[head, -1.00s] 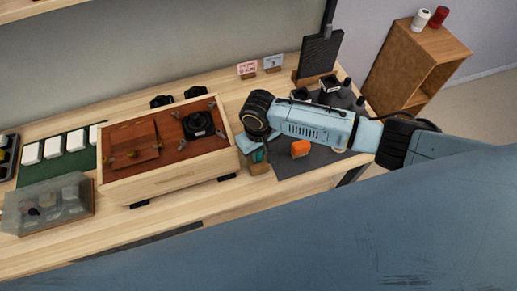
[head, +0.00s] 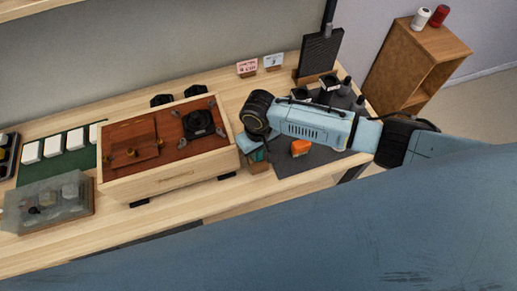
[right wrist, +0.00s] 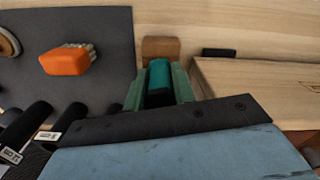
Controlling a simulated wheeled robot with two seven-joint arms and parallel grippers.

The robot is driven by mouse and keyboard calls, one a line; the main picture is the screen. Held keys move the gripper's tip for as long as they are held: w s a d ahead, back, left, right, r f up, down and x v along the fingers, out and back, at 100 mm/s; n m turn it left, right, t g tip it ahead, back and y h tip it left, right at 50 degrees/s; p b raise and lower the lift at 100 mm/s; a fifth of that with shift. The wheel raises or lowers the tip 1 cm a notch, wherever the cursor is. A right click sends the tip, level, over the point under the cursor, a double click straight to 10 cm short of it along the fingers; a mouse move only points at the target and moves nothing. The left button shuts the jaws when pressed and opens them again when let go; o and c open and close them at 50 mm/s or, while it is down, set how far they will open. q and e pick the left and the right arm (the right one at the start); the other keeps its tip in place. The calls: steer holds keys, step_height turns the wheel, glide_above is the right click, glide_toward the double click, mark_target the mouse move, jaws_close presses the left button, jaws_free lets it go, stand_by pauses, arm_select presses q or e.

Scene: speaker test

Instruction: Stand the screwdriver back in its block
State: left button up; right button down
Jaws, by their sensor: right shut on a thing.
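My right gripper (right wrist: 165,90) is shut on the teal and black handle of the screwdriver (right wrist: 160,76), one green finger on each side. The small wooden block (right wrist: 161,48) shows just beyond the handle in the right wrist view. In the head view the block (head: 259,168) stands on the bench between the wooden box and the dark mat, with my right gripper (head: 256,153) just over it. The shaft is hidden, so I cannot tell whether it sits in the block. My left gripper is not in view.
A wooden box (head: 180,176) with a speaker part stands left of the block. A dark mat (head: 290,166) to the right bears an orange-backed brush (head: 300,148) and several dark-handled things. A clear-lidded case (head: 48,205) is at far left.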

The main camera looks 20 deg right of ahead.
steer(key=shift+f, duration=0.45)
steer(key=c, duration=1.1)
jaws_free()
step_height(320, 180, up, 13)
steer(key=shift+r+p, duration=0.2)
steer(key=shift+p, duration=0.1)
